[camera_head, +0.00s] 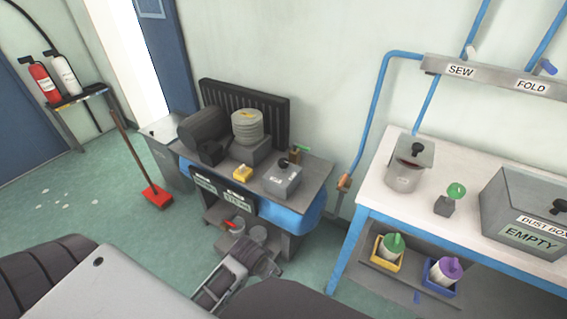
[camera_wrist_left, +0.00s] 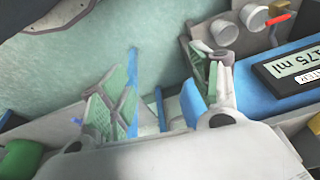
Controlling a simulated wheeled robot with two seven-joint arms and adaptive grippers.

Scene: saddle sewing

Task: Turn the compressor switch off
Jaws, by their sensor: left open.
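The compressor unit stands against the wall in the head view, with a dark motor (camera_head: 203,133), a ribbed cylinder (camera_head: 248,126) and a blue tank (camera_head: 295,217). A small yellow part (camera_head: 242,173) on its top may be the switch; its setting is too small to read. A red lever (camera_head: 233,225) sits low on the front, and it also shows in the left wrist view (camera_wrist_left: 281,18). My left gripper (camera_head: 262,262) is in front of the unit's lower shelf, apart from the yellow part. Its fingers (camera_wrist_left: 165,100) are spread and empty. My right gripper is not seen.
A grey lidded box (camera_head: 283,179) and a display panel (camera_head: 238,201) are on the unit; the wrist view shows the display (camera_wrist_left: 295,68) reading 175 ml. A white table (camera_head: 465,185) stands right. A red broom (camera_head: 156,195) leans left. The floor at left is mostly clear.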

